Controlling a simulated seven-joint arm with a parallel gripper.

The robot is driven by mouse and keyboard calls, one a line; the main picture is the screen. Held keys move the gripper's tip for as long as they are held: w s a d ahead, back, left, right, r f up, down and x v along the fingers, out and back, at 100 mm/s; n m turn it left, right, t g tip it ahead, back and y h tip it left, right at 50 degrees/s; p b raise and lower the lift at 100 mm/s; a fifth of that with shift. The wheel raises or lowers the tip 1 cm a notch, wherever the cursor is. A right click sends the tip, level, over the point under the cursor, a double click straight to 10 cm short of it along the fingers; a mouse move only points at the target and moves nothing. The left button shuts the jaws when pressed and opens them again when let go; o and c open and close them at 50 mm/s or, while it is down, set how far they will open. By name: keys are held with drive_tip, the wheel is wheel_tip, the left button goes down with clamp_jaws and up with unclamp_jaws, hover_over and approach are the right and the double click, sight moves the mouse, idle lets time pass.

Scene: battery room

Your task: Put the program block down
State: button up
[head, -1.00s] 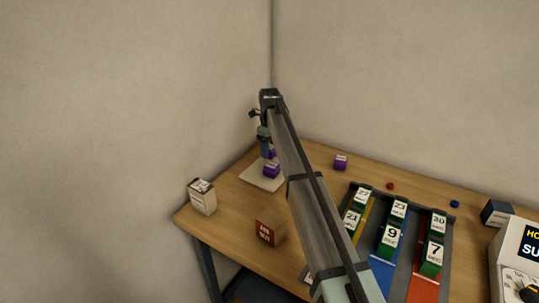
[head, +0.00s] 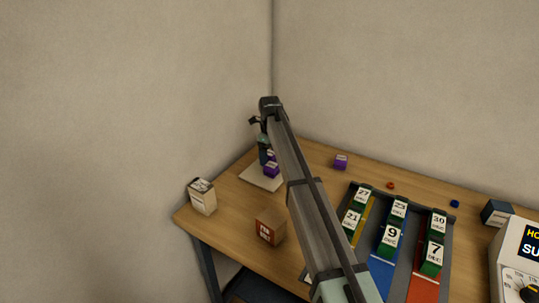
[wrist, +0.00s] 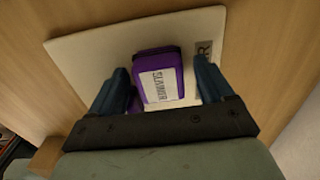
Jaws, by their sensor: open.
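A purple block with a white label (wrist: 160,75) sits over the pale square board (wrist: 90,48) in the wrist view. My gripper (wrist: 161,72) is open, with one dark finger on each side of this block. Whether either finger touches it I cannot tell. More purple shows low beside the left finger, partly hidden. In the head view, purple (head: 271,170) shows on the pale board (head: 258,181), beside my gripper (head: 264,158), which my arm partly covers. Another purple block (head: 340,162) stands apart on the table.
A cream box (head: 202,197) stands at the table's left corner and a brown box (head: 269,228) nearer the front. A dark rack (head: 447,262) of green numbered blocks fills the right. Small red (head: 390,185) and blue (head: 455,204) pieces lie behind it. Walls close the back and left.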

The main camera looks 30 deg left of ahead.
sight(270, 153)
wheel_tip(270, 153, up, 12)
drive_tip(key=shift+r, duration=0.15)
idle(0.6)
drive_tip(key=shift+d, duration=0.15)
idle(2.5)
